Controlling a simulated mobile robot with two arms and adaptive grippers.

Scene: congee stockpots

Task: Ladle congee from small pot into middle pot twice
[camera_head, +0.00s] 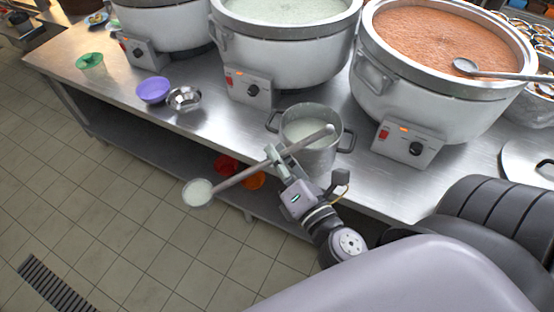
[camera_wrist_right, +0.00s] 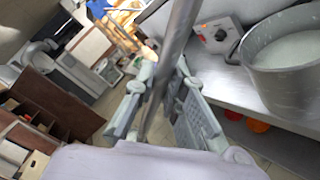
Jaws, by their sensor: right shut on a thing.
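My right gripper (camera_head: 278,160) is shut on the handle of a ladle (camera_head: 238,177), in front of the small pot. The ladle's bowl (camera_head: 198,192) holds white congee and hangs out over the floor, left of the gripper, beyond the counter edge. The handle slants up to the right, its end in front of the small pot. The small pot (camera_head: 318,155) has two side handles and white congee inside; it also shows in the right wrist view (camera_wrist_right: 290,75). The middle pot (camera_head: 290,42), a large stockpot, holds white congee. My left gripper is out of view.
A stockpot of orange-brown congee (camera_head: 440,95) with a ladle (camera_head: 500,74) across its rim stands right. Another large pot (camera_head: 165,22) stands left. A purple bowl (camera_head: 153,90), metal bowl (camera_head: 184,98) and green bowl (camera_head: 89,61) sit on the counter (camera_head: 215,125). Red and orange items are on the lower shelf.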

